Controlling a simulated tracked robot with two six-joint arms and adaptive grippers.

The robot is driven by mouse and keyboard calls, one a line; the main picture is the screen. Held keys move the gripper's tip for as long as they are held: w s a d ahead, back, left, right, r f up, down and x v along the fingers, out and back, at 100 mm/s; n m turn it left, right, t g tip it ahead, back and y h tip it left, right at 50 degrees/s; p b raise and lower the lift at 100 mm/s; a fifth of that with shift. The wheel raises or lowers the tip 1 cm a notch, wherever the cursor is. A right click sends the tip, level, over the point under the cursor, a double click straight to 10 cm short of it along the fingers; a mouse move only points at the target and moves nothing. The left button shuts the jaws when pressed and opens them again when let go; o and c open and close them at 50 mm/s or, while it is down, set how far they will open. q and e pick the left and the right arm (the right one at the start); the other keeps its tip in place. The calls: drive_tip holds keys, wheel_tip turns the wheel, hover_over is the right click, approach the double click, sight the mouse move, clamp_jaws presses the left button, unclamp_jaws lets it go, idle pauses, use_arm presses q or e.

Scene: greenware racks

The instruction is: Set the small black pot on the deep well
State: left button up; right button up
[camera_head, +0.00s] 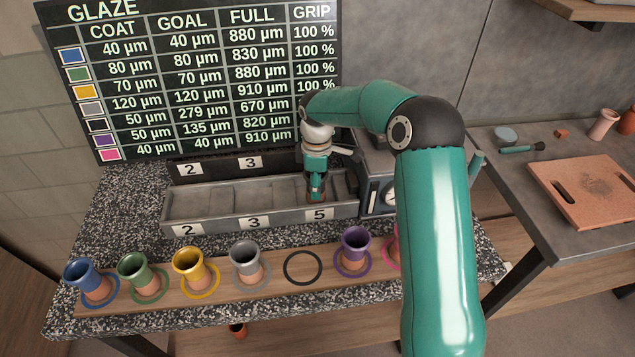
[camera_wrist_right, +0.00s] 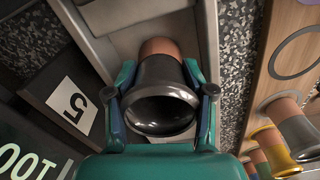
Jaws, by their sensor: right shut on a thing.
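My right gripper (camera_head: 316,190) is shut on the small black pot; the right wrist view shows its fingers (camera_wrist_right: 160,95) on both sides of it. The pot (camera_wrist_right: 160,85) has a black flared top and a bare terracotta base, its mouth facing the wrist camera. In the head view the gripper mostly hides it. It is at the right part of the grey trough (camera_head: 275,221), by the label 5 (camera_head: 319,214). I cannot tell whether its base touches the trough floor. Which section is the deep well is not marked in words. My left gripper is not in view.
Several coloured pots, such as the grey one (camera_head: 246,262), stand in rings on the wooden strip in front. The black ring (camera_head: 303,268) is empty. A grey machine with a dial (camera_head: 388,196) stands right of the trough. The glaze board (camera_head: 200,80) is behind.

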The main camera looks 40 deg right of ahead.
drive_tip(key=o, duration=1)
drive_tip(key=shift+f, duration=0.1)
wheel_tip(320, 180, up, 12)
drive_tip(key=shift+r, duration=0.15)
